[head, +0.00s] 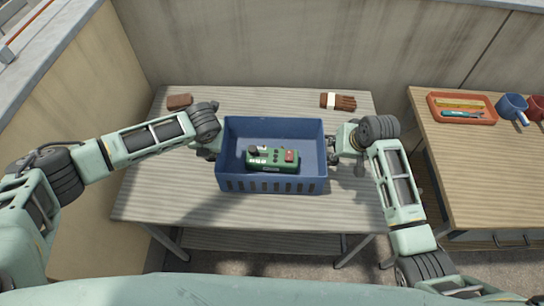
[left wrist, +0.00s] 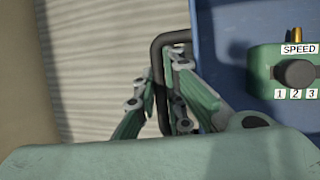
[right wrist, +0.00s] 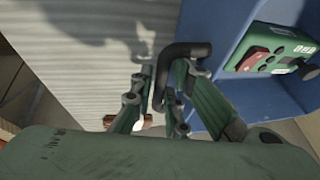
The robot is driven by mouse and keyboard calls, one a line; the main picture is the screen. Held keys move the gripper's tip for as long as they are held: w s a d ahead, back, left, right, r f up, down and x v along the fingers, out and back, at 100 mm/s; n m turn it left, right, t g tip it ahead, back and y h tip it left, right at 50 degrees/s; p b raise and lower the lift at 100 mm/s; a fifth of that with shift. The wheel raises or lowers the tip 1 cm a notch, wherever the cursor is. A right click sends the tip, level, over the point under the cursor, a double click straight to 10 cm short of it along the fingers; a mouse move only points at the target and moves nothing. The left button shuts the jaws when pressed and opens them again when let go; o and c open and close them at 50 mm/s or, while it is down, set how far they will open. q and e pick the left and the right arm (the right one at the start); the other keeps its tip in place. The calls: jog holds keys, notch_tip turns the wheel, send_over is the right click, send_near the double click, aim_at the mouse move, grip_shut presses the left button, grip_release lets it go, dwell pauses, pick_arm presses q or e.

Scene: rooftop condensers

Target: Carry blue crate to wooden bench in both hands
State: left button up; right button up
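The blue crate (head: 272,187) is level over the middle of a grey, plank-striped bench (head: 150,195). I cannot tell whether its base touches the top. A green control box (head: 272,159) with a speed dial lies inside it. My left gripper (left wrist: 162,85) is closed around the crate's dark left handle (left wrist: 157,55). My right gripper (right wrist: 163,78) is closed around the dark right handle (right wrist: 190,50). In the head view, the crate and arms partly hide both grippers. A brown wood-topped bench (head: 480,185) stands at the right.
Walls (head: 270,45) close off the back. A narrow gap separates the benches.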

pick_arm(q)
grip_shut()
pick_arm(e)
grip_shut()
pick_arm(q)
jog(key=shift+a, duration=0.1)
jog(key=shift+w+r, duration=0.15)
jog(key=shift+r, duration=0.05)
pick_arm(e)
jog(key=shift+w+r, duration=0.15)
jog(key=shift+r, duration=0.05)
